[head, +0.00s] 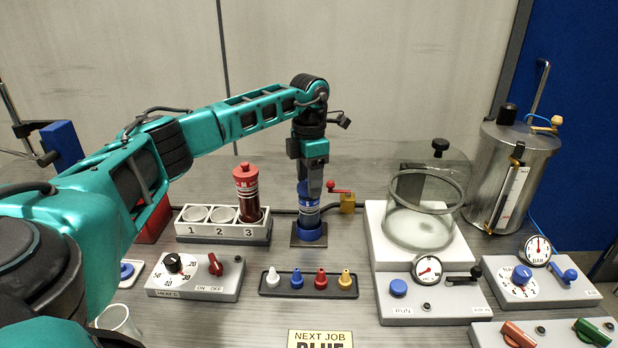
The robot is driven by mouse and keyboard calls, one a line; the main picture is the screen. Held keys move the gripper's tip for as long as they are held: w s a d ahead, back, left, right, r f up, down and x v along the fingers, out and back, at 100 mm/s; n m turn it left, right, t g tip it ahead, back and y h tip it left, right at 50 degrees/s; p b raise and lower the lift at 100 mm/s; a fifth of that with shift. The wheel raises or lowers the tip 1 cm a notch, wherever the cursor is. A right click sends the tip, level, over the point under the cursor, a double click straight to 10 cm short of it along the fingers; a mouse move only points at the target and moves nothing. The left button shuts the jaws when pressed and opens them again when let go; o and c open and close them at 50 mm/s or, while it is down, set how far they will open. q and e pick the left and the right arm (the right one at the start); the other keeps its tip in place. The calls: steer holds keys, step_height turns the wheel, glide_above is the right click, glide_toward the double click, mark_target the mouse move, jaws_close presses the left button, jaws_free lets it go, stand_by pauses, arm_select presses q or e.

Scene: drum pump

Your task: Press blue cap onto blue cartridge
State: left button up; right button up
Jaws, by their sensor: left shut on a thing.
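My left gripper (314,188) points straight down at the middle of the table and is shut on the blue cap (302,188), which is largely hidden by the fingers. Directly below, the blue cartridge (309,222) stands upright on a dark square base (309,242). The cap appears to be at the cartridge's top, but I cannot tell whether it is fully seated. My right gripper is not in view.
A numbered rack (222,234) to the left holds a red cartridge (247,195) in slot 3. A tray of coloured nozzles (308,283) lies in front. A glass chamber (425,205) stands right; a brass valve with a red lever (347,202) is close behind.

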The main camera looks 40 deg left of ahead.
arm_select(q)
steer(key=o, duration=1.3)
steer(key=shift+r, duration=0.1)
steer(key=shift+r, duration=3.45)
steer(key=shift+c, duration=0.2)
jaws_close()
steer(key=shift+f, duration=0.15)
steer(key=shift+f+b, duration=1)
steer(key=shift+f, duration=1.65)
